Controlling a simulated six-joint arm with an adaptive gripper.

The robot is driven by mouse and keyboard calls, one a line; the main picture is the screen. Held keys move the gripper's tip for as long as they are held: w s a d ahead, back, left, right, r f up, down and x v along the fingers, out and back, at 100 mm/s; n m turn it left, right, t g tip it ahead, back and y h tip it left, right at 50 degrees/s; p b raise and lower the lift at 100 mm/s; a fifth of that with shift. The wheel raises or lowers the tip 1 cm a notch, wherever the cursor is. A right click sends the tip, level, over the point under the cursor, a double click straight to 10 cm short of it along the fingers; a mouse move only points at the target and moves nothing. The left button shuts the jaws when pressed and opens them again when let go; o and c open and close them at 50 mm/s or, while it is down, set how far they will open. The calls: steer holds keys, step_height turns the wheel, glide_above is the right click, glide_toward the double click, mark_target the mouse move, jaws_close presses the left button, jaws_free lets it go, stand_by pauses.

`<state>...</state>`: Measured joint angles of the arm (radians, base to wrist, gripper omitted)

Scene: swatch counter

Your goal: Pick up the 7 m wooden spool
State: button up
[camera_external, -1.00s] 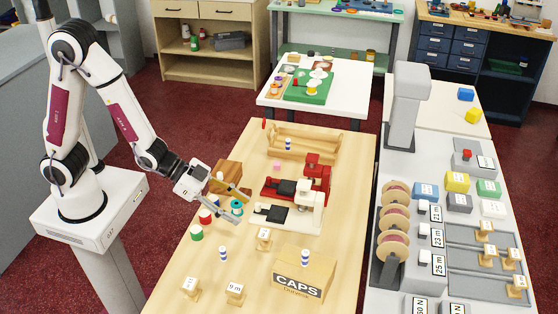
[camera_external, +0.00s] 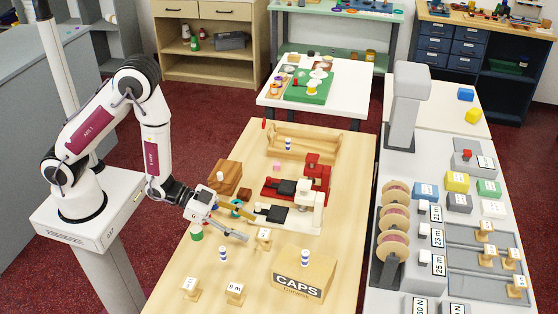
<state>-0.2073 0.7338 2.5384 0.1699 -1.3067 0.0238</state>
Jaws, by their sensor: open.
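Several wooden spools with white tags stand on the light wooden table. One spool (camera_external: 264,239) is in the middle, just right of my gripper; its tag is too small to read surely. Another spool (camera_external: 190,288) at the front left also has an unclear tag. The spool beside it reads 9 m (camera_external: 235,293). I cannot tell which one is marked 7 m. My gripper (camera_external: 246,224) is open, with its fingers spread and pointing right towards the middle spool, apart from it. Nothing is between its fingers.
Red and white presses (camera_external: 308,205) stand behind. More tagged spools (camera_external: 487,254) sit in right-hand trays.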

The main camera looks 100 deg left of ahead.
mark_target(265, 233)
steer(key=shift+w, duration=0.1)
stand_by(0.3)
steer(key=shift+x, duration=1.2)
steer(key=shift+w, duration=0.1)
steer(key=shift+x, duration=2.55)
steer(key=shift+a, duration=0.15)
steer(key=c, duration=1.2)
